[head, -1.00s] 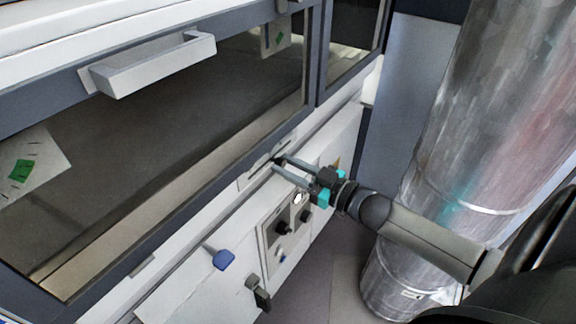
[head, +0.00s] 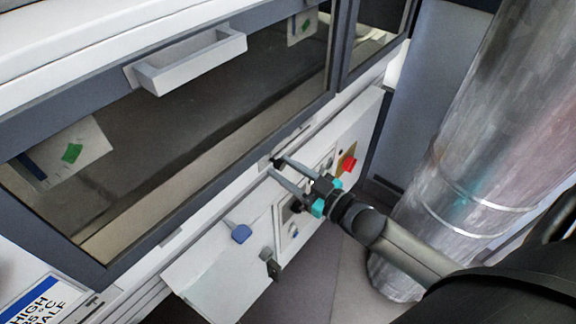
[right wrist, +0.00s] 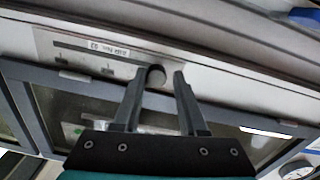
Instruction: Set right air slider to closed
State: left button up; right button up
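The air slider is a slotted plate on the white front panel below the oven window, with a small dark knob (head: 278,162). In the right wrist view the plate (right wrist: 70,48) carries a label and a long slot, and a dark rounded shape, apparently the knob (right wrist: 157,76), shows at the fingertips. My right gripper (head: 276,166) is open, its two grey fingers reaching to the slider, one on each side of the knob. It also shows in the right wrist view (right wrist: 164,74). I cannot tell whether either finger touches the knob. My left gripper is not in view.
A control panel with dark knobs (head: 295,204) and a red button (head: 348,164) lies below and right. A blue handle (head: 240,233) is lower left. The window's white handle (head: 190,62) juts out above. A large metal duct (head: 480,150) stands close on the right.

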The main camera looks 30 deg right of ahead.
jog(key=o, duration=0.3)
jog(key=shift+s+a, duration=0.1)
jog(key=shift+o, duration=0.4)
jog(key=p+v, duration=0.1)
jog(key=v, duration=1.4)
